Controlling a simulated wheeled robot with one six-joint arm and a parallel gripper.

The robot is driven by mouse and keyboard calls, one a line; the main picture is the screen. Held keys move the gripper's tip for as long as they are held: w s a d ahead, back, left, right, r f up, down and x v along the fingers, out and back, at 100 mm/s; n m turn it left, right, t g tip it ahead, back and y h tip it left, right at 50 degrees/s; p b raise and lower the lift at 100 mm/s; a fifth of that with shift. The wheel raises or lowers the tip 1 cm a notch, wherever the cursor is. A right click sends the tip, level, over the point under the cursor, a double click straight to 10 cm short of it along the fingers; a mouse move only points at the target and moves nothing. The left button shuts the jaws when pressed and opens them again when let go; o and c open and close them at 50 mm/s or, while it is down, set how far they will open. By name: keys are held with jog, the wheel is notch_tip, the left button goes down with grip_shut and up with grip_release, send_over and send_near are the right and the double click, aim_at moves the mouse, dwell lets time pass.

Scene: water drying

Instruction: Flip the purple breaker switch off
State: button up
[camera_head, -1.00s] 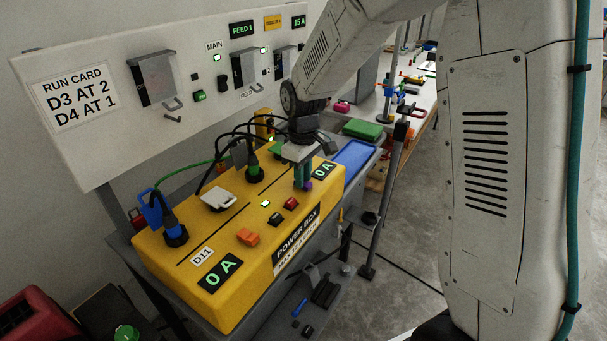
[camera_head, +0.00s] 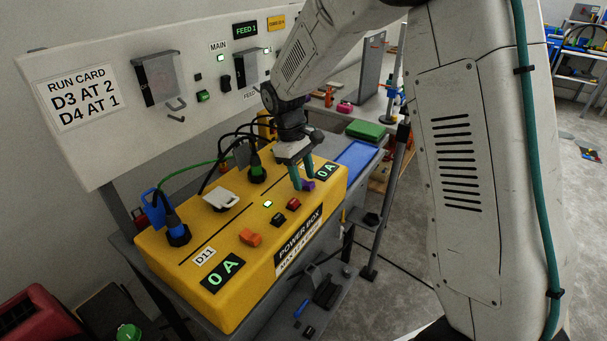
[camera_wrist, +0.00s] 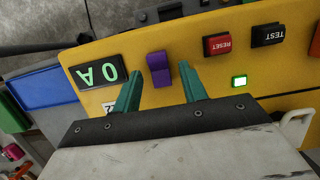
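The purple breaker switch (camera_wrist: 159,68) is a rocker on the top of the yellow power box (camera_head: 185,275). It also shows in the head view (camera_head: 308,185) at the box's right part, beside the 0 A display (camera_head: 326,171). My gripper (camera_head: 304,182) points down at the box close to the switch. In the wrist view my gripper (camera_wrist: 157,82) has its two teal fingers apart, with the switch between and just beyond the fingertips. Nothing is held. I cannot tell whether a finger touches the switch.
Red reset (camera_wrist: 217,46) and black test (camera_wrist: 267,35) buttons sit near the switch, with a lit green lamp (camera_wrist: 239,82). An orange switch (camera_head: 250,237), a white flap (camera_head: 221,198) and plugged cables occupy the box's left part. A blue tray (camera_head: 358,155) lies behind.

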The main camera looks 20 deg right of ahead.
jog(key=v, duration=0.7)
jog(key=shift+r, duration=0.35)
jog(key=shift+w, duration=0.15)
